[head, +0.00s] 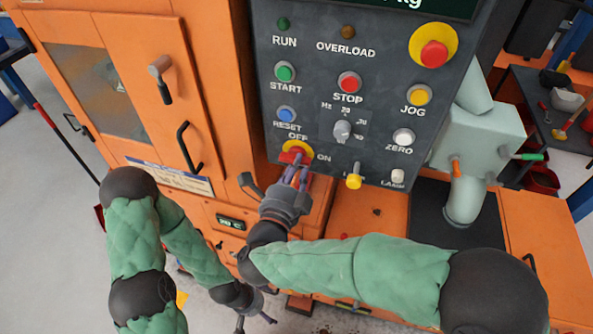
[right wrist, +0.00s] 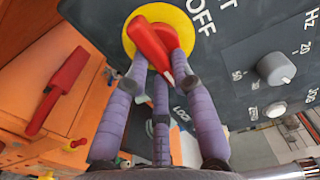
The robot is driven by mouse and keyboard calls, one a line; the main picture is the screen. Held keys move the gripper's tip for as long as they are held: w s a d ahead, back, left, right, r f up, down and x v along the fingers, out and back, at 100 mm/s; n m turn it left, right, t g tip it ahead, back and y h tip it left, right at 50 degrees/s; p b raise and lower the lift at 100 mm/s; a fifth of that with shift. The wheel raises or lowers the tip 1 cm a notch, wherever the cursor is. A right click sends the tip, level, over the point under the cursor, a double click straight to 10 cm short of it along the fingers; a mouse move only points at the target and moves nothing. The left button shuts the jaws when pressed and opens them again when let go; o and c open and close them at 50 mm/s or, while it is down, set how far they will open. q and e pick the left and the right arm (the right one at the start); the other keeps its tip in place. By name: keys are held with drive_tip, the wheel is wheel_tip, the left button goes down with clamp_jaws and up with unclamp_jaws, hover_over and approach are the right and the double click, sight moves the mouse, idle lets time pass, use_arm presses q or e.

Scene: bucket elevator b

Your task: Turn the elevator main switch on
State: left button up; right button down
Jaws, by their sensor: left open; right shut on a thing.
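The main switch is a red handle (right wrist: 150,42) on a yellow disc (right wrist: 130,26) at the lower left corner of the dark control panel. In the head view the yellow disc (head: 298,146) is partly covered by my fingers, with OFF printed above it and ON to its right. My right gripper (head: 297,172) is shut on the red handle. In the right wrist view its purple fingers (right wrist: 158,75) close around the handle, which slants down to the right. My left gripper (head: 258,318) is open and empty, low in front of the orange cabinet.
The control panel (head: 385,125) also carries START, STOP, RESET, JOG and ZERO buttons, a speed knob (head: 342,131) and a red emergency button (head: 434,53). An orange cabinet (head: 120,80) with handles stands at left. A pale green machine part (head: 478,135) juts out at right.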

idle(0.3)
drive_tip(key=c, duration=1)
unclamp_jaws()
drive_tip(key=shift+c, duration=0.2)
drive_tip(key=shift+s, duration=0.1)
drive_tip(key=v, duration=1.2)
